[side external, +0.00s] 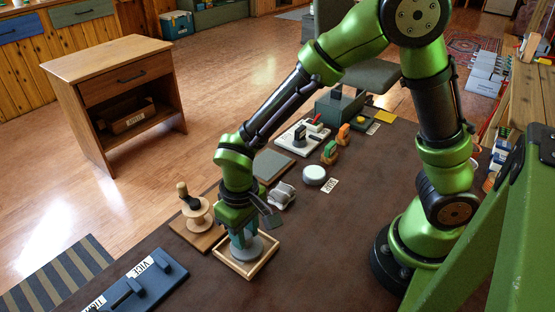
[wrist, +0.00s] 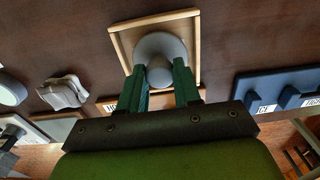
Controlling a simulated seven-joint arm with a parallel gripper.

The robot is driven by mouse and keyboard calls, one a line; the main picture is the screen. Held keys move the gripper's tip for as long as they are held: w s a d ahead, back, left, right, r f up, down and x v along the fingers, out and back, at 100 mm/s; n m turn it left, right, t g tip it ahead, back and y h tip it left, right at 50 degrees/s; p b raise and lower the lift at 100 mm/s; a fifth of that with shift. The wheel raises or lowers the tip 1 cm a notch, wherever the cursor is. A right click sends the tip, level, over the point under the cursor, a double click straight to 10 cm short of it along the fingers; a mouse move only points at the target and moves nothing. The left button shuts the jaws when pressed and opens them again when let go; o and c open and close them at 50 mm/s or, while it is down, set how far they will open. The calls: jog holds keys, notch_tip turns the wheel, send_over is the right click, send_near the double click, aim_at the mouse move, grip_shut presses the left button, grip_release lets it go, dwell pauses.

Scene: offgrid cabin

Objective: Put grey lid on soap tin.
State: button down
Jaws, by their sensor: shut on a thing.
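The grey lid (side external: 266,243) is a round disc with a knob, also seen in the wrist view (wrist: 160,44). My gripper (side external: 246,240) points down with its two green fingers closed on the lid's knob. The lid is within the outline of a shallow wooden tray (side external: 231,266); whether it touches the tray floor I cannot tell. The soap tin appears to be the round, pale-topped tin (side external: 314,175) on the dark table, beside a small label (side external: 329,186). It stands apart from my gripper, farther right. Part of it shows at the wrist view's left edge (wrist: 10,90).
A wooden stand with a spool and dark-handled tool (side external: 195,210) is left of my gripper. A grey-white lumpy object (side external: 282,195) lies between the tray and tin. A blue vice-labelled holder (side external: 150,283) sits at lower left. Orange-green items (side external: 330,152) stand beyond the tin.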

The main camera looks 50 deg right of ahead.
jog(key=shift+r, duration=0.3)
jog(key=shift+r, duration=1.65)
jog(key=shift+s+n, duration=0.15)
jog(key=shift+n, duration=0.15)
jog(key=shift+d+r+n, duration=0.15)
jog(key=shift+r+n, duration=0.15)
jog(key=w+d+r, duration=0.3)
jog(key=d+r, duration=0.2)
jog(key=d, duration=0.3)
jog(key=w+d+r+m, duration=0.1)
jog(key=w+d+r, duration=0.2)
jog(key=d, duration=0.6)
notch_tip(320, 180, up, 2)
jog(key=shift+w+d+r, duration=0.15)
jog(key=shift+w+r, duration=0.05)
jog(key=shift+w, duration=0.15)
